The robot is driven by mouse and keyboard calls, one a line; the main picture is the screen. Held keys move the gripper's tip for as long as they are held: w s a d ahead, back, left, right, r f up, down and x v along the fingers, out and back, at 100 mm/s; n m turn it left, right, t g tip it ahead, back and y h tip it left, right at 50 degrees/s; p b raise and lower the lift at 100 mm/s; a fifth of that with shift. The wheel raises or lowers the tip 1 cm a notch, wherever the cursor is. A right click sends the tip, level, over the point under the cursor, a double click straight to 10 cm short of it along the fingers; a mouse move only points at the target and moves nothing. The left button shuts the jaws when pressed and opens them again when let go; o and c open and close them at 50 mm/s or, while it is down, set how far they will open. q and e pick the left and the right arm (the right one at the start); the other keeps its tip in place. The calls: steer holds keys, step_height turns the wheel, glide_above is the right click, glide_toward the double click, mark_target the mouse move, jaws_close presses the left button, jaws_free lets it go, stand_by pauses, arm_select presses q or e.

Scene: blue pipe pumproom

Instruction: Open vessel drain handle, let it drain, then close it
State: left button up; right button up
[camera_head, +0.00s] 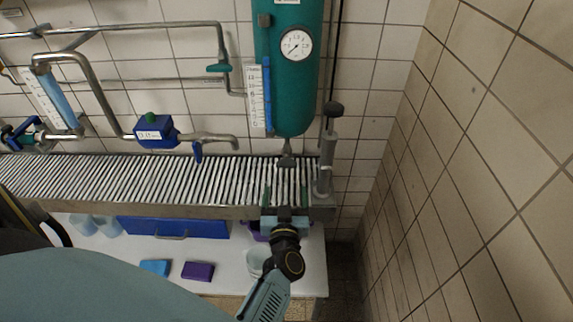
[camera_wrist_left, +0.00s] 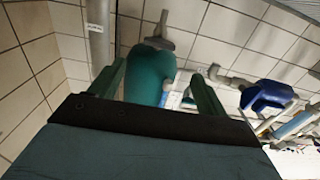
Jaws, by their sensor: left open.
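The teal vessel (camera_head: 293,95) hangs on the tiled wall in the head view, with a round gauge (camera_head: 296,45) on its front and a blue level strip (camera_head: 267,95) beside a white scale. Its small dark drain handle (camera_head: 287,160) is at the bottom outlet, above the slatted rack. My left gripper (camera_head: 286,188) is open and empty, below the handle and apart from it. In the left wrist view, the vessel (camera_wrist_left: 148,75) and its grey drain fitting (camera_wrist_left: 158,43) show between the open fingers (camera_wrist_left: 158,72). My right gripper is not in view.
A slatted metal rack (camera_head: 130,178) runs under the pipes, close to my left gripper. A grey hand pump (camera_head: 327,160) stands right of the vessel. A blue meter (camera_head: 155,131) and tap (camera_head: 210,138) are to the left. A tiled wall (camera_head: 480,160) bounds the right.

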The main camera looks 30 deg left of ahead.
mark_target(287, 166)
arm_select(q)
steer(key=b+x, duration=0.4)
steer(key=x, duration=0.7)
steer(key=shift+d+f, duration=0.1)
steer(key=shift+f, duration=0.1)
steer(key=shift+w+a+r+b, duration=0.1)
steer(key=shift+w+a+b, duration=0.15)
steer(key=shift+w+b, duration=0.15)
steer(key=shift+c, duration=1)
steer(key=c, duration=0.8)
